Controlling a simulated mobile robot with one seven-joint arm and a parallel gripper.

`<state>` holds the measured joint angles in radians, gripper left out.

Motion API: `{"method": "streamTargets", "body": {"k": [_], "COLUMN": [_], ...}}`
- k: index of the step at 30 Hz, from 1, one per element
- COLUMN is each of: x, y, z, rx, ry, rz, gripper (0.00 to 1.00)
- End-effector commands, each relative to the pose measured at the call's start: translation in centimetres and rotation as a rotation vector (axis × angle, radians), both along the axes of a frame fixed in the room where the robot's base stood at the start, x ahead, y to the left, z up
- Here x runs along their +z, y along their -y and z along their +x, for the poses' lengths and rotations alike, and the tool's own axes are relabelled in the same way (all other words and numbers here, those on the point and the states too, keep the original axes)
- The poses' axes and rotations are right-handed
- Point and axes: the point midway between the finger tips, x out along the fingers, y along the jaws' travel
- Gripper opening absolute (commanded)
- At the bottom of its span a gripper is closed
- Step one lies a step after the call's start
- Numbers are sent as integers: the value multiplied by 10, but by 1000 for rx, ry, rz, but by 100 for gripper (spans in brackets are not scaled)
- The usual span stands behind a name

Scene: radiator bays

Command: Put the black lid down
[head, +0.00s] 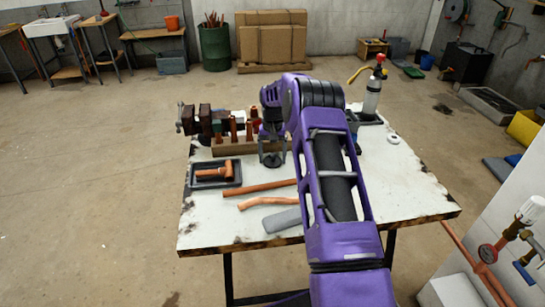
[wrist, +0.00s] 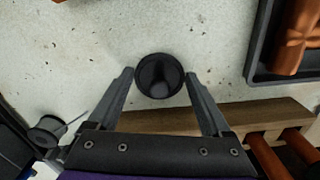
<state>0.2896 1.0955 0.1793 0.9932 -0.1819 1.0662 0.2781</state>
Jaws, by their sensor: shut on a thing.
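The black lid (wrist: 160,75) is round and dark, and sits between the two fingertips of my gripper (wrist: 160,78) in the wrist view. My gripper is shut on it by its sides. In the head view my gripper (head: 272,150) points down over the white worktable (head: 410,190), in front of the wooden rack, with the lid (head: 271,160) dark between its fingers. The lid is at or close above the tabletop; I cannot tell whether it touches. My purple arm hides part of the table.
A black tray (head: 232,184) with a copper fitting lies left of my gripper. A wooden rack (head: 222,149) with copper pieces stands behind. A torch bottle (head: 371,98) stands back right. The table's right side is mostly clear.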

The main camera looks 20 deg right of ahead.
Motion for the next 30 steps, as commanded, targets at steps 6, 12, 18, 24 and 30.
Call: {"method": "streamTargets", "body": {"k": [6,12,18,24,30], "x": [-2,0,22,67,103], "y": [0,0,0,0,0], "z": [0,0,1,1,1], "rx": [0,0,0,0,0], "ry": [0,0,3,5,3], "rz": [0,0,-1,-2,-1], "gripper": [100,100,100,100,100]}}
